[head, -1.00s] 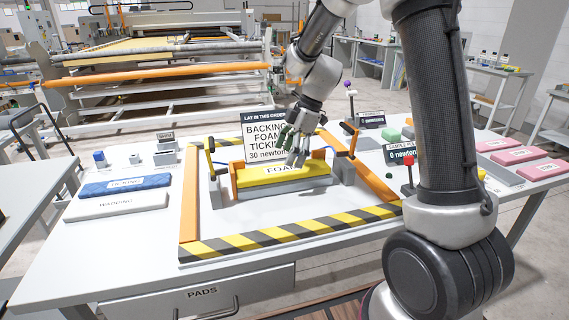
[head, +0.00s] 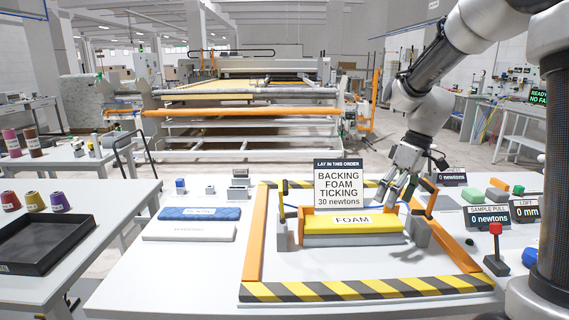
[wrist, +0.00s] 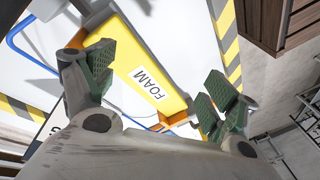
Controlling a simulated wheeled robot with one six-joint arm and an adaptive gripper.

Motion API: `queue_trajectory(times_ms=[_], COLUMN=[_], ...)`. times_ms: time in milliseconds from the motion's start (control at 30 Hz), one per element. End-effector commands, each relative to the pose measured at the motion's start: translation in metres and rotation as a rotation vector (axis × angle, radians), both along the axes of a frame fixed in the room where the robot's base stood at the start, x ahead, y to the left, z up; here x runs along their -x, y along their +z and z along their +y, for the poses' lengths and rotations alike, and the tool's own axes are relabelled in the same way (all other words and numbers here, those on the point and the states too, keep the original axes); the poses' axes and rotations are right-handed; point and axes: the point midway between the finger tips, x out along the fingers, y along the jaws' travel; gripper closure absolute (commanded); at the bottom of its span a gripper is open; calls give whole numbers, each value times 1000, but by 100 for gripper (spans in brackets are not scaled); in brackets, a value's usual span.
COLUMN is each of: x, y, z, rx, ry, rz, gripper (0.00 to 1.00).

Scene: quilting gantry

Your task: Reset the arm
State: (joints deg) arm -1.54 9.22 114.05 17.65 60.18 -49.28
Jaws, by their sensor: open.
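My gripper (head: 404,190) is open and empty, above the right end of the yellow foam pad (head: 318,225) in the head view. The pad, labelled FOAM, lies on top of a grey layer between orange-and-grey end clamps. In the wrist view my green-padded fingers (wrist: 152,88) stand wide apart, with the foam pad (wrist: 130,45) beyond them. Whether the fingers touch the pad is hard to tell, but nothing sits between them. My arm reaches in from the upper right.
A sign (head: 338,184) stands behind the pad. A striped frame (head: 365,288) surrounds the station. The blue ticking (head: 222,213) and white wadding (head: 160,231) lie to the left. A red-knobbed lever (head: 496,229) and newton displays (head: 489,219) stand to the right.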

Motion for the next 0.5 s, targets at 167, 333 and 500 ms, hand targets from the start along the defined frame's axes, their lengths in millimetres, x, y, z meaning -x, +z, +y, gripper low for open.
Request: queue_trajectory(times_ms=[167,333,500], x=[77,149,202], y=[27,46,55], z=[-33,-59,-74], rx=[117,171,177], ry=[-409,-686,-751], rz=[27,-45,-166], gripper=[13,13,13])
